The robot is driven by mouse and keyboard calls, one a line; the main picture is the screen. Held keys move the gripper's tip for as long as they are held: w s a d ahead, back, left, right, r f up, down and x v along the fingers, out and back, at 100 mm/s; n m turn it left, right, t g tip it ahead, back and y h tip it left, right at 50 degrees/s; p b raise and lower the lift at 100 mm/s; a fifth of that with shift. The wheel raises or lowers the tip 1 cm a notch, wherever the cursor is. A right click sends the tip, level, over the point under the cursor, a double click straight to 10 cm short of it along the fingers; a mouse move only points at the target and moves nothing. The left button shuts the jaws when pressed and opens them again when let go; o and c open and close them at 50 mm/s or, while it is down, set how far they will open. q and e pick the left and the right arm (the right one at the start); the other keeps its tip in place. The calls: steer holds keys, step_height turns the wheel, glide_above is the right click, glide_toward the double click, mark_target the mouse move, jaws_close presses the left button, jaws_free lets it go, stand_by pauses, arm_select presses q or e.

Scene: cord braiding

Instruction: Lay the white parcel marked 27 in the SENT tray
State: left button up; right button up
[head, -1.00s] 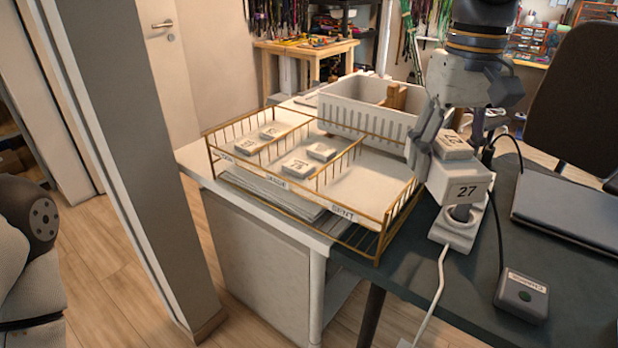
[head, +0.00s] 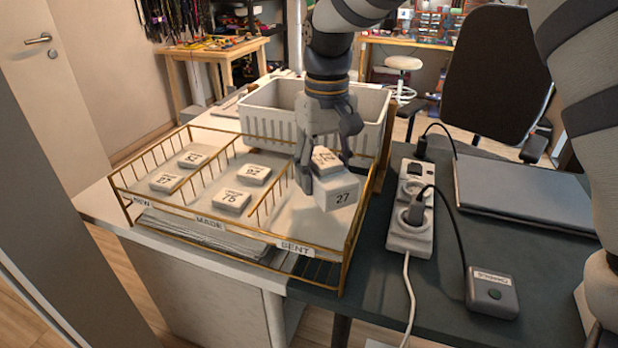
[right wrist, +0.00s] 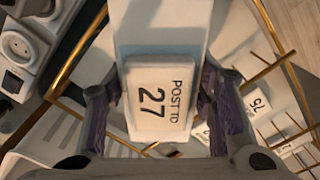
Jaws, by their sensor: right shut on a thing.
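The white parcel marked 27 (head: 341,198) is held in my right gripper (head: 328,180), whose fingers are closed on its sides. It hangs above the SENT compartment at the right end of the brass wire tray (head: 345,258), near its right rail. The SENT label (head: 296,247) is on the tray's front rail. The gap between parcel and tray floor is hard to judge. My left gripper is out of view.
Other small white parcels lie in the NEW and MADE compartments, among them one marked 75 (head: 232,200). A white slotted basket (head: 266,122) stands behind. To the right are a power strip (head: 411,235), a closed laptop (head: 525,192) and a small labelled box (head: 492,290).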

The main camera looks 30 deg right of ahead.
steer(key=shift+w+f, duration=0.2)
steer(key=shift+f, duration=0.1)
steer(key=f, duration=0.1)
steer(key=w+f+b, duration=0.1)
steer(key=f, duration=0.1)
steer(key=shift+w+f, duration=0.15)
steer(key=shift+f, duration=0.7)
steer(key=shift+s+r, duration=0.35)
steer(key=shift+s, duration=0.2)
steer(key=shift+c, duration=0.6)
steer(key=shift+s+r, duration=0.2)
steer(key=shift+w+f, duration=0.25)
steer(key=shift+w, duration=0.2)
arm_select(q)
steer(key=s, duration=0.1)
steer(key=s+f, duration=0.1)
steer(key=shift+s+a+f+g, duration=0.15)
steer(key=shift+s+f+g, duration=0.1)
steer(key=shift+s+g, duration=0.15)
arm_select(e)
steer(key=o, duration=1.4)
steer(key=shift+s, duration=0.1)
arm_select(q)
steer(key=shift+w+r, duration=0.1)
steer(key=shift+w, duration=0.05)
arm_select(e)
step_height(320, 180, up, 12)
steer(key=shift+r, duration=0.2)
